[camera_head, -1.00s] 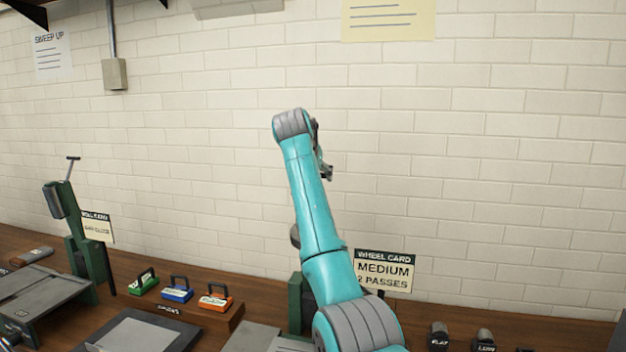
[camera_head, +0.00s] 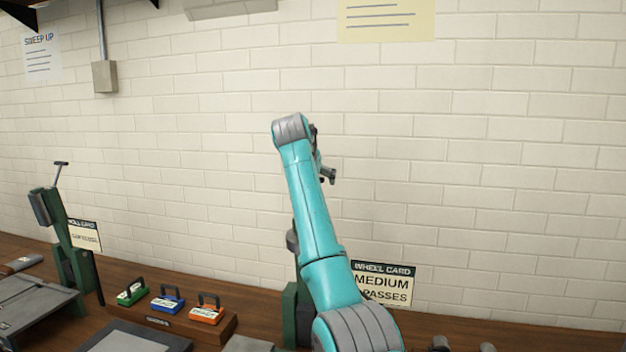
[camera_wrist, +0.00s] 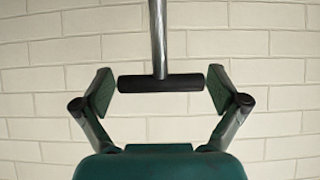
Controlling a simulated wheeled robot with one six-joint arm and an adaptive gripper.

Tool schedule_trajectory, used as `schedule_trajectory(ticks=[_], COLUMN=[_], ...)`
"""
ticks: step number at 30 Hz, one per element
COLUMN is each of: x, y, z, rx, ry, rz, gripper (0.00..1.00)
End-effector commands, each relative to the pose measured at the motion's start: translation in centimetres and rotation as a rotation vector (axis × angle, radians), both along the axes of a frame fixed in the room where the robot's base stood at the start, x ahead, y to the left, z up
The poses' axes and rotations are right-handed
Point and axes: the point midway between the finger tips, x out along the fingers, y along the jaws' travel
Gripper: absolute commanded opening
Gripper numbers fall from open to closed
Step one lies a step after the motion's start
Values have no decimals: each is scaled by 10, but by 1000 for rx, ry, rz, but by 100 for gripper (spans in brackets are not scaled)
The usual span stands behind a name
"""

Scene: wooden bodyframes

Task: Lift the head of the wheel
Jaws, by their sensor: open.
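In the wrist view my gripper (camera_wrist: 160,80) is open, with one finger pad on each side of a black crossbar handle (camera_wrist: 135,84). Narrow gaps show between the pads and the bar's ends. A metal rod (camera_wrist: 157,35) runs from the bar to the top of the picture. In the head view my gripper (camera_head: 326,174) shows small beside the end of my arm, in front of the wall. The green wheel machine (camera_head: 290,310) stands on the bench, largely hidden behind my arm, and its handle cannot be made out there. The wheel card (camera_head: 385,290) reads MEDIUM.
Another green machine with a T-handle (camera_head: 60,225) stands at the left beside its own card (camera_head: 84,236). Green, blue (camera_head: 167,302) and orange handled blocks sit on a wooden stand. A grey plate (camera_head: 130,340) lies in front. The wall behind is clear around my arm.

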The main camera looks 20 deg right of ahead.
Motion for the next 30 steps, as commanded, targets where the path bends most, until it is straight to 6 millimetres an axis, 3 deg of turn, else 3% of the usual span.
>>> schedule_trajectory(ticks=[11,30], x=[-4,-71], y=[4,53], z=[4,68], rx=[1,1], ry=[1,1], rz=[0,0], gripper=[98,98])
